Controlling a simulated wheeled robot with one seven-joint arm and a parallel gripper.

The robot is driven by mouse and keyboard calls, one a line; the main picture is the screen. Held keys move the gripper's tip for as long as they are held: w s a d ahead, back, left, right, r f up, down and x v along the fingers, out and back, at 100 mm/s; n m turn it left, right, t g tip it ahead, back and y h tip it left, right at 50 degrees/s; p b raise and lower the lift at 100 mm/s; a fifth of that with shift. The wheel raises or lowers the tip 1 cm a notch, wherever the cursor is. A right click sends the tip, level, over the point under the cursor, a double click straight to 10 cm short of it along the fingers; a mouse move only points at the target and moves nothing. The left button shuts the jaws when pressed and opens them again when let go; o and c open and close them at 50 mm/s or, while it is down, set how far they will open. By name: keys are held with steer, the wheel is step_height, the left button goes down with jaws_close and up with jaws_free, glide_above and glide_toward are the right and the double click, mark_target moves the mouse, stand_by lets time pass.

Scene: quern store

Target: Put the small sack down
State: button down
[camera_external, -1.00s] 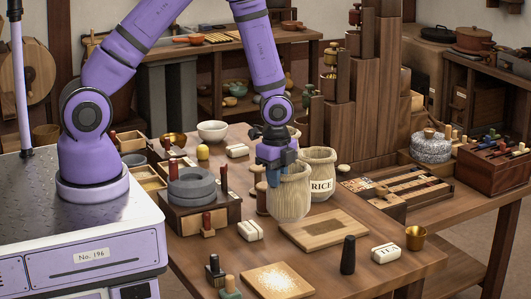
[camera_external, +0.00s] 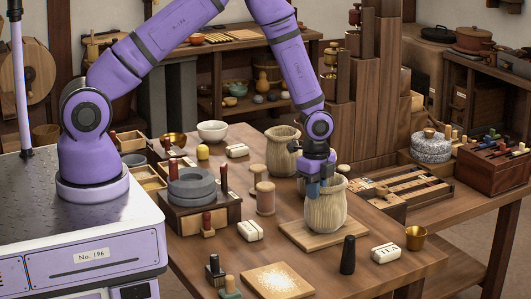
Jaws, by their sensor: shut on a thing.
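The small sack (camera_external: 326,208) is a tan, wood-toned bag with an open, rolled top. My gripper (camera_external: 318,184) is shut on its rim from above, on the left side of the top. The sack is upright over the wooden board (camera_external: 294,232) and covers much of it. Its base looks at or just above the board; I cannot tell whether it touches. A similar sack (camera_external: 284,152) stands behind to the left. No RICE label shows on either sack now.
Wooden spools (camera_external: 265,198) stand left of the held sack. A dark peg (camera_external: 348,255), a TEA block (camera_external: 385,253) and a brass cup (camera_external: 416,238) are near the front right. A slotted wooden rack (camera_external: 405,183) lies at right, and a stone quern (camera_external: 192,186) at left.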

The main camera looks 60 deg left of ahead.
steer(key=c, duration=1.2)
jaws_free()
steer(key=shift+o, duration=0.2)
steer(key=s+a+r+n+t, duration=0.1)
steer(key=s+a+r+n, duration=0.15)
steer(key=r, duration=1.05)
steer(key=s+a+r+n, duration=0.1)
steer(key=s+a+r, duration=0.15)
steer(key=r, duration=1.05)
steer(key=s+a+r+n+t, duration=0.1)
steer(key=s+a+r+n, duration=0.2)
steer(key=s+r, duration=0.55)
steer(key=s+a+r+n+t, duration=0.2)
steer(key=s+a+r+n, duration=0.15)
steer(key=s+r, duration=0.45)
steer(key=s+a+n+t, duration=0.1)
steer(key=s+n, duration=0.3)
steer(key=s, duration=0.9)
steer(key=shift+a+r+n, duration=0.4)
